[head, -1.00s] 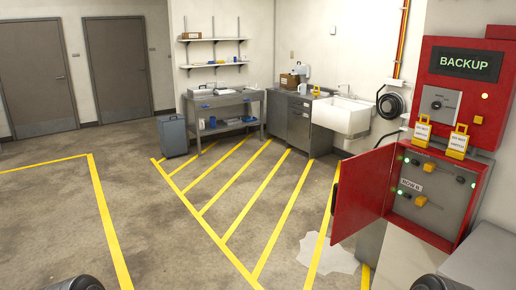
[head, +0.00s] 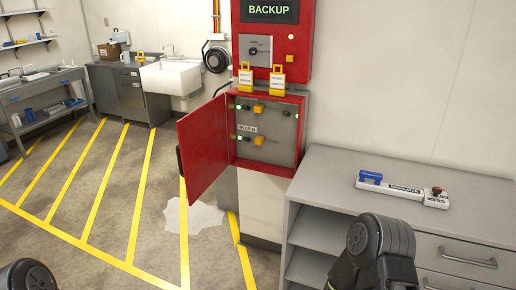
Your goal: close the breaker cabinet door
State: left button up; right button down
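The red breaker cabinet (head: 268,134) is on the wall near the middle of the head view, below the BACKUP panel (head: 270,40). Its red door (head: 204,146) stands wide open, swung out to the left. Inside are yellow switches, small green lights and a "ROW B" type label. Two yellow lockout tags (head: 261,78) hang at the cabinet's top edge. Dark rounded parts of my arms show at the bottom left and bottom right, the right one in front of the grey counter. Neither gripper's fingers are in view.
A grey counter (head: 330,180) with open shelves and drawers stands right of the cabinet, holding a white and blue device (head: 402,188). A pale puddle (head: 196,217) lies on the striped floor below the door. A white sink (head: 178,76) stands at the back left.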

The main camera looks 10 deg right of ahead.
aim_at(202, 150)
jog(key=i+j+z, duration=0.15)
jog(key=j+z, duration=0.25)
jog(key=i+j+z, duration=0.1)
jog(key=j+z, duration=0.85)
jog(key=j, duration=0.55)
jog(key=k+j, duration=0.1)
jog(key=j, duration=0.5)
jog(key=j+z, duration=0.15)
jog(key=j, duration=0.5)
jog(key=k+j, duration=0.1)
jog(key=j, duration=0.5)
jog(key=k+j+z, duration=0.15)
jog(key=j, duration=0.45)
jog(key=i+j, duration=0.05)
